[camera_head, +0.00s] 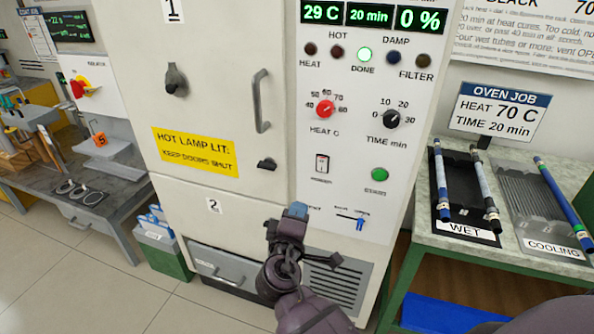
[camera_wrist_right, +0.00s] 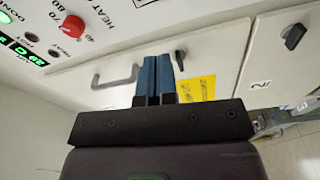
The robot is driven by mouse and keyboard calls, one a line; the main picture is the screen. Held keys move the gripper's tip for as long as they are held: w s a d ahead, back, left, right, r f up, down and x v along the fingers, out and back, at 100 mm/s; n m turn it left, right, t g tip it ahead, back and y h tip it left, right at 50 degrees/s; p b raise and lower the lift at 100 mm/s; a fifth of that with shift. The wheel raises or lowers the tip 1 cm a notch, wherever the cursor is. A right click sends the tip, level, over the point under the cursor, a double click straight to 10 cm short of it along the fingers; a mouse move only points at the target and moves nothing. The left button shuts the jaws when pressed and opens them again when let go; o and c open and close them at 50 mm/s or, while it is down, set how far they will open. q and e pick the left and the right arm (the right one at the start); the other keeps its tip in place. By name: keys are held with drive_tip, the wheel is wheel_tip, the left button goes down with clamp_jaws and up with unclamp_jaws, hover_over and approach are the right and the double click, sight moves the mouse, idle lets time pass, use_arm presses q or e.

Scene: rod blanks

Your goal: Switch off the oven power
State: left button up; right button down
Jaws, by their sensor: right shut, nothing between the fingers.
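The oven (camera_head: 220,100) is a tall white cabinet with a control panel on its right side. The power switch (camera_head: 322,166) is a small rocker in a dark frame, low on the panel, left of a green button (camera_head: 380,174). My right gripper (camera_head: 298,209) is shut and empty, with blue fingertips. In the head view it appears below and left of the switch; contact with the panel is not visible. In the right wrist view its fingers (camera_wrist_right: 156,75) are together, and the switch cannot be made out there. My left gripper is not in view.
The panel has a red heat knob (camera_head: 325,108), a black time knob (camera_head: 391,119), a blue slider (camera_head: 360,223) and a lit DONE lamp (camera_head: 364,55). A door handle (camera_head: 261,101) sticks out to the left. A bench with a WET tray (camera_head: 465,229) stands at right.

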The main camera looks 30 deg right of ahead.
sight(323, 161)
drive_tip(key=shift+s+d+r+g+h, duration=0.2)
drive_tip(key=shift+s+r+h, duration=0.1)
drive_tip(key=shift+h, duration=0.25)
drive_tip(key=shift+s+d+r+g+h, duration=0.1)
drive_tip(key=shift+s+r+g+h, duration=0.15)
drive_tip(key=shift+h, duration=0.3)
drive_tip(key=p+x, duration=0.1)
drive_tip(key=x, duration=1.3)
drive_tip(key=shift+w+d+r, duration=0.1)
drive_tip(key=shift+d+r, duration=0.05)
drive_tip(key=shift+r, duration=0.1)
